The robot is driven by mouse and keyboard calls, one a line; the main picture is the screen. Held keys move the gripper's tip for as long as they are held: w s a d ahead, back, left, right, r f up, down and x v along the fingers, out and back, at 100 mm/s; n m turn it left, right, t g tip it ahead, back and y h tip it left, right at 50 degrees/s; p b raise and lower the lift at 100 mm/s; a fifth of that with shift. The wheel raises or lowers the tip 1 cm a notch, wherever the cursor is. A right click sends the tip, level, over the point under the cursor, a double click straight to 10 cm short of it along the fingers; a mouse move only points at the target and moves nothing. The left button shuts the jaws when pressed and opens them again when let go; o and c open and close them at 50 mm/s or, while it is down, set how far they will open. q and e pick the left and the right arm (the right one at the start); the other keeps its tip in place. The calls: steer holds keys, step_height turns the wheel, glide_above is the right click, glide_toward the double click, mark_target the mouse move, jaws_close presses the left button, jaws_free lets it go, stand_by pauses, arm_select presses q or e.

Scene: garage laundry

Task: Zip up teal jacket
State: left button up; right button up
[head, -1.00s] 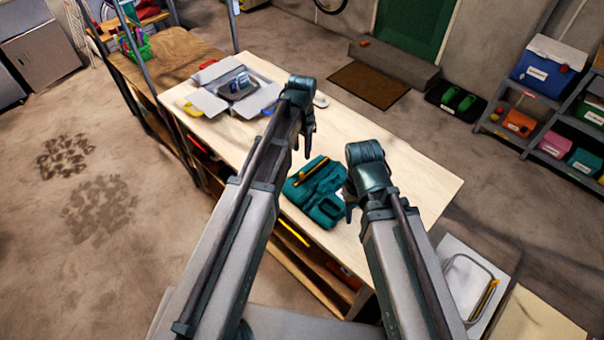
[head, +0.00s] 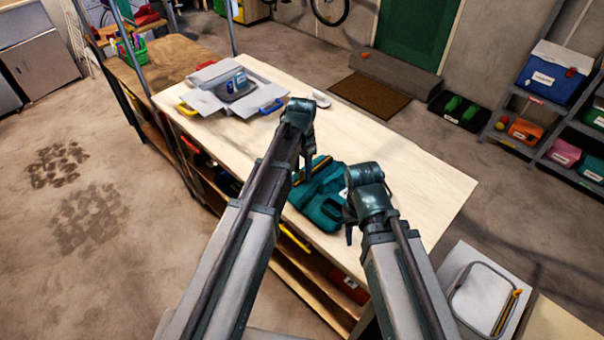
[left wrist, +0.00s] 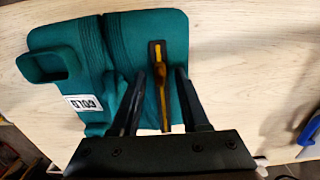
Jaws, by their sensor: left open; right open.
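The teal jacket (head: 322,203) lies folded on the pale wooden bench. A dark strip with a yellow line (left wrist: 157,62) runs along it in the left wrist view, and a white label (left wrist: 83,103) shows on its left part. My left gripper (head: 307,172) is open over the jacket's upper left part; in the left wrist view its fingers (left wrist: 160,76) are on either side of the strip, apart from each other. I cannot tell whether they touch the cloth. My right gripper (head: 349,230) is open and empty at the jacket's right edge and hides part of it.
An open grey box (head: 207,102) with blue and yellow handles stands at the bench's far left end. A small white object (head: 321,99) lies near the back edge. The bench top (head: 425,205) right of the jacket is clear. A white tray (head: 480,297) is at lower right.

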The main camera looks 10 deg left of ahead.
arm_select(q)
jaws_close()
stand_by(1.4)
